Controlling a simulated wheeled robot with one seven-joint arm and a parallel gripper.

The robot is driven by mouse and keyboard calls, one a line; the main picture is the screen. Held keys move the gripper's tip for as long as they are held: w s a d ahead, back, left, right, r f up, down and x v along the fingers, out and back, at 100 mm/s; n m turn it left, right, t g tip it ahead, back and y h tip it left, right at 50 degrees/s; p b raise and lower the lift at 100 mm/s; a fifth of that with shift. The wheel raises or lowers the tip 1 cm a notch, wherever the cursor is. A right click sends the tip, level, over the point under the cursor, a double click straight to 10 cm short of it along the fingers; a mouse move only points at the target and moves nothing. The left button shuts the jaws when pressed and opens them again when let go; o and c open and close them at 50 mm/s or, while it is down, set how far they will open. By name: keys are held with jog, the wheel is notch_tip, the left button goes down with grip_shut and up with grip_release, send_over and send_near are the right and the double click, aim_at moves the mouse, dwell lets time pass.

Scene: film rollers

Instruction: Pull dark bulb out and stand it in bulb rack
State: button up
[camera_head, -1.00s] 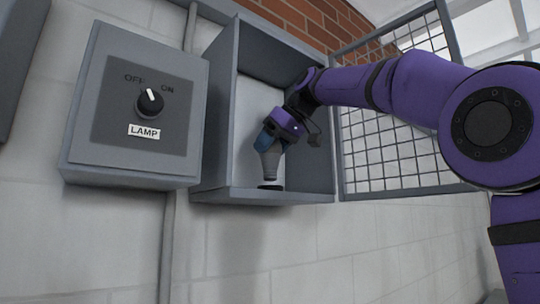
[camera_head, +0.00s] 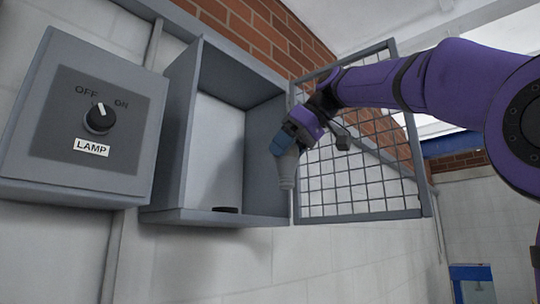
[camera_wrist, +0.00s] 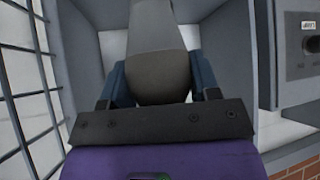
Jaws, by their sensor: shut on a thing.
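My gripper (camera_head: 284,143) is shut on the dark bulb (camera_head: 288,168), a grey bulb held with its narrow end pointing down. In the wrist view the bulb (camera_wrist: 156,65) fills the space between my two blue fingers. The bulb hangs at the right front of the open grey box (camera_head: 178,140), clear of the black socket (camera_head: 226,210) on the box floor. The socket is empty. The bulb rack is not in view.
A wire mesh door (camera_head: 350,175) stands open on the box's right side, close behind my gripper. The lamp switch box (camera_head: 85,130) is at the left, its knob (camera_head: 100,118) between OFF and ON, nearer upright. Below is bare block wall.

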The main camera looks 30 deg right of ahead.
jog(key=shift+s+d+r, duration=0.15)
jog(key=shift+r, duration=2.3)
